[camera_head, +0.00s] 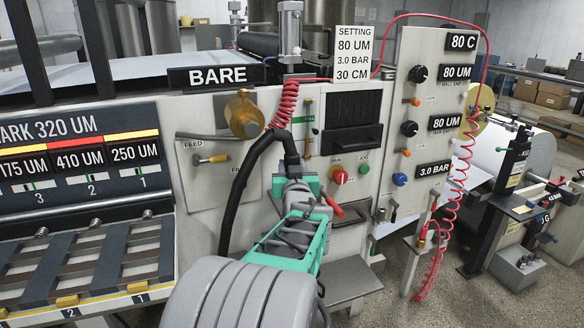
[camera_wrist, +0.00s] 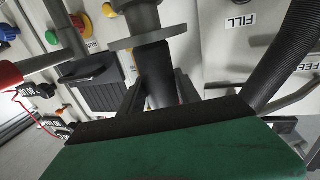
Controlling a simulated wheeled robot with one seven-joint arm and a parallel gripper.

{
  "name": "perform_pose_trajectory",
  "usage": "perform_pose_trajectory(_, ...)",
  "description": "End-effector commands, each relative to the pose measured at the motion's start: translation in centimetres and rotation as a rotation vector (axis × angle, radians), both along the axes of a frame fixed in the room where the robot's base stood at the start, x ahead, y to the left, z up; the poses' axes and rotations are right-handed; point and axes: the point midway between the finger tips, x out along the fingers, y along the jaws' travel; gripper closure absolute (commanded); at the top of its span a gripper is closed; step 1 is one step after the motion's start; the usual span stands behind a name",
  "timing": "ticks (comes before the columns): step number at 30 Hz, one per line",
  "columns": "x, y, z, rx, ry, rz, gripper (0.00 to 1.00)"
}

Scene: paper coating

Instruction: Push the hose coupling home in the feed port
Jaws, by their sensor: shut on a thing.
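My gripper (camera_head: 291,184) is shut on the dark grey hose coupling (camera_head: 291,163), in front of the machine panel right of the FEED label. In the wrist view the coupling (camera_wrist: 147,38) is a grey cylinder with a wide flange, and my gripper's fingers (camera_wrist: 158,92) close around its narrower part. A black ribbed hose (camera_head: 238,195) loops up from below to the coupling; it also shows at the right of the wrist view (camera_wrist: 288,60). A brass round fitting (camera_head: 243,113) sits on the panel up and left of the coupling, apart from it; I cannot tell if it is the feed port.
A coiled red hose (camera_head: 284,104) hangs just above the coupling. A red-handled lever (camera_head: 333,207) and red and green buttons (camera_head: 339,175) stand close on the right. A grey ledge (camera_head: 350,285) juts out below.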

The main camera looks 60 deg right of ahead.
Motion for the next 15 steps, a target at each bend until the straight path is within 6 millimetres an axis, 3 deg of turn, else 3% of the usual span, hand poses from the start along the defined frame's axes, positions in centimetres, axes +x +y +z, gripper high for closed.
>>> perform_pose_trajectory(15,0.0,0.0,-1.0,-0.006,-0.002,0.0,1.0)
